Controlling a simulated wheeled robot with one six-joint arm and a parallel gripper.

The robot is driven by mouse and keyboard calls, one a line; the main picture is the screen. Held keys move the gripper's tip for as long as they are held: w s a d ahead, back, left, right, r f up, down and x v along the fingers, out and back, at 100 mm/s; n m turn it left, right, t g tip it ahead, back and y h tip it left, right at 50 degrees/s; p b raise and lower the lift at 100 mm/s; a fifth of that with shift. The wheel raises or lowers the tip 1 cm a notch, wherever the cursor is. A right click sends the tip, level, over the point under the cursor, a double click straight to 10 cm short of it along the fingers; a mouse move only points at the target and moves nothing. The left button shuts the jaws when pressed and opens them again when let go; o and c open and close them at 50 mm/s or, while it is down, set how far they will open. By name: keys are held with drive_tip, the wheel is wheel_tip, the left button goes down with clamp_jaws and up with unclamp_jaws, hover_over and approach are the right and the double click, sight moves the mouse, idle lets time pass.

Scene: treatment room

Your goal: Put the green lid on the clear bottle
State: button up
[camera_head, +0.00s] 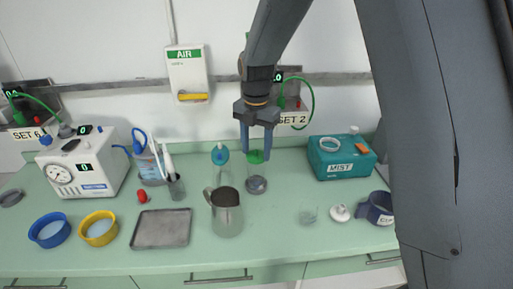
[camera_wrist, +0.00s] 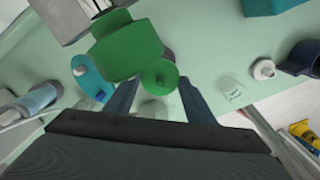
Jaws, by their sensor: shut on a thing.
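The green lid (camera_head: 256,157) is between the two fingers of my gripper (camera_head: 256,155), which is shut on it. In the wrist view, the round green lid (camera_wrist: 160,78) shows between the fingertips (camera_wrist: 158,92). A clear bottle (camera_head: 256,172) with a grey bottom stands upright on the counter directly under the lid in the head view. Pale clear glass (camera_wrist: 152,110), probably this bottle, shows below the lid in the wrist view. I cannot tell whether the lid touches the bottle's rim.
A teal-topped bottle (camera_head: 220,165) and a metal jug (camera_head: 227,214) stand close on the left. The teal MIST box (camera_head: 342,160) is at back right, with a clear cup (camera_head: 308,215) in front.

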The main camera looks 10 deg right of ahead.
sight(256, 154)
drive_tip(key=shift+f+b, duration=0.45)
drive_tip(key=shift+f, duration=1.1)
idle(1.7)
drive_tip(key=o, duration=1.1)
drive_tip(key=shift+r, duration=0.15)
drive_tip(key=shift+r+p, duration=2.25)
drive_tip(key=shift+r, duration=1.15)
